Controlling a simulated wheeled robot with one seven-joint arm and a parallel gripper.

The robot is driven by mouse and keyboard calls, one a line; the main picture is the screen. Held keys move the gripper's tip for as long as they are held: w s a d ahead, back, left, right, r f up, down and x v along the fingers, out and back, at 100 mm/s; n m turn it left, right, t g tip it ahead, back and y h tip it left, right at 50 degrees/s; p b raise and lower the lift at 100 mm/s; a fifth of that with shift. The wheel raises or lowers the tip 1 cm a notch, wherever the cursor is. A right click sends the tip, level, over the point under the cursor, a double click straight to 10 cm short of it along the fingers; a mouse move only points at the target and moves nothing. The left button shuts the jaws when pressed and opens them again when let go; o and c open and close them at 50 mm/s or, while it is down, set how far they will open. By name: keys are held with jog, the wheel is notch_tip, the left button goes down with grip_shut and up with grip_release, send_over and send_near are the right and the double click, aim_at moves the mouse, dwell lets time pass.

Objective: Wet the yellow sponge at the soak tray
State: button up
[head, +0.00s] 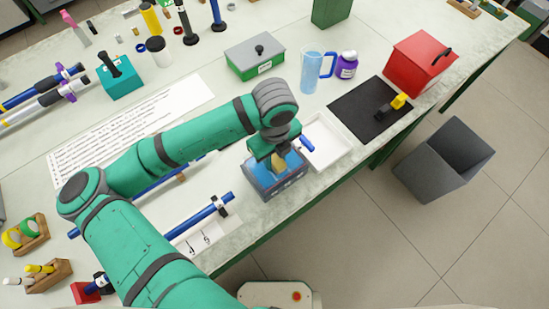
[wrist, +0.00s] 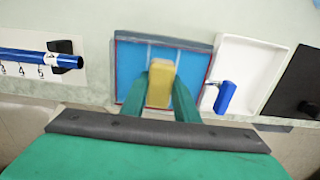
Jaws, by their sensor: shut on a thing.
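My gripper (wrist: 160,92) is shut on the yellow sponge (wrist: 160,82), which sits between its two green fingers in the wrist view. In the head view my gripper (head: 277,162) points down over the soak tray (head: 287,187), a grey-blue tray with a blue inside. The sponge shows there as a small yellow patch (head: 278,162). In the wrist view the soak tray (wrist: 211,62) lies behind and around the sponge. I cannot tell whether the sponge touches the blue surface.
A white tray (head: 335,152) with a blue-handled thing (head: 306,144) stands right of the soak tray. A black mat (head: 365,122) holds a black and yellow thing. A blue rod (head: 203,214) lies to the left. A grey bin (head: 446,160) stands on the floor.

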aim_at(275, 158)
jog(key=shift+f, duration=0.35)
jog(key=shift+w+r, duration=0.2)
jog(key=shift+r, duration=1.15)
jog(key=shift+s+r, duration=0.15)
jog(key=shift+r, duration=1.6)
jog(key=shift+r, duration=2)
